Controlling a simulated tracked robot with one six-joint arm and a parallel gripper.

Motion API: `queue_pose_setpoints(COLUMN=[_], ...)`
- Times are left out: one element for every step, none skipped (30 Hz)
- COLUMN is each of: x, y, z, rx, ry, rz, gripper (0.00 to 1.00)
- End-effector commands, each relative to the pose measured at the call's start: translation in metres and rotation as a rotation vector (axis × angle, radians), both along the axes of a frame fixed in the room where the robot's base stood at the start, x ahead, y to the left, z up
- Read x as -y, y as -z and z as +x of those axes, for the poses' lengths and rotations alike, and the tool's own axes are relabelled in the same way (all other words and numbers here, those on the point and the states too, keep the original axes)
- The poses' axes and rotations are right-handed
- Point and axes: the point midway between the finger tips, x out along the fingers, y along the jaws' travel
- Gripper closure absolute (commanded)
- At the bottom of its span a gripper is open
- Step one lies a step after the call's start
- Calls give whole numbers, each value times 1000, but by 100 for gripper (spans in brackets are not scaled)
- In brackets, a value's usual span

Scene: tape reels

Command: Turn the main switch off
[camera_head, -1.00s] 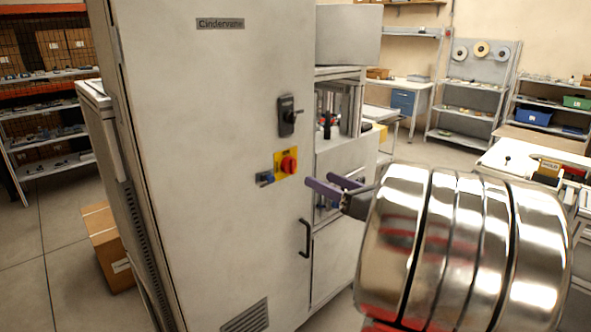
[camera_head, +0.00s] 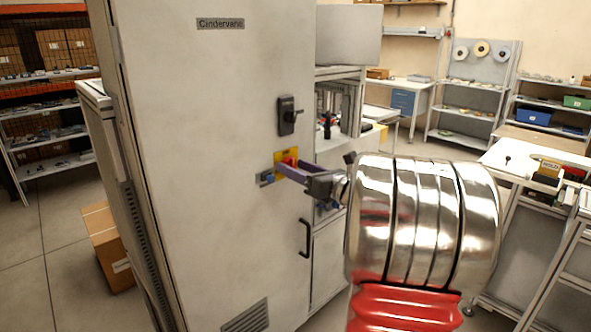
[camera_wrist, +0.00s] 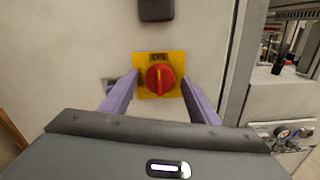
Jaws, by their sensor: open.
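The main switch is a red rotary knob (camera_wrist: 160,79) on a yellow plate (camera_wrist: 147,58), on the front of a tall light-grey cabinet (camera_head: 205,110). In the wrist view the knob's grip ridge stands about upright. My gripper (camera_wrist: 160,88) is open, with one purple finger on each side of the knob as seen there. Whether the fingers touch it I cannot tell. In the head view my gripper (camera_head: 285,168) reaches the yellow plate and hides most of it; a bit of red knob (camera_head: 290,160) shows.
A black door handle (camera_head: 286,116) sits above the switch and shows at the top of the wrist view (camera_wrist: 156,8). A dark pull handle (camera_head: 306,238) is below. A workbench (camera_head: 530,162) stands at right.

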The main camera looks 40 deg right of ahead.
Motion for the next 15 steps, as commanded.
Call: queue_pose_setpoints(x=[0,0,0,0,0,0,0,0,0,0,0,0,0,0,0], y=[0,0,0,0,0,0,0,0,0,0,0,0,0,0,0], z=[0,0,0,0,0,0,0,0,0,0,0,0,0,-1,-1], rx=[0,0,0,0,0,0,0,0,0,0,0,0,0,0,0], ry=[0,0,0,0,0,0,0,0,0,0,0,0,0,0,0], rz=[0,0,0,0,0,0,0,0,0,1,1,1,1,1,1], gripper=[45,45,45,45,47,49,52,54,56,59,61,64,66,68,71])
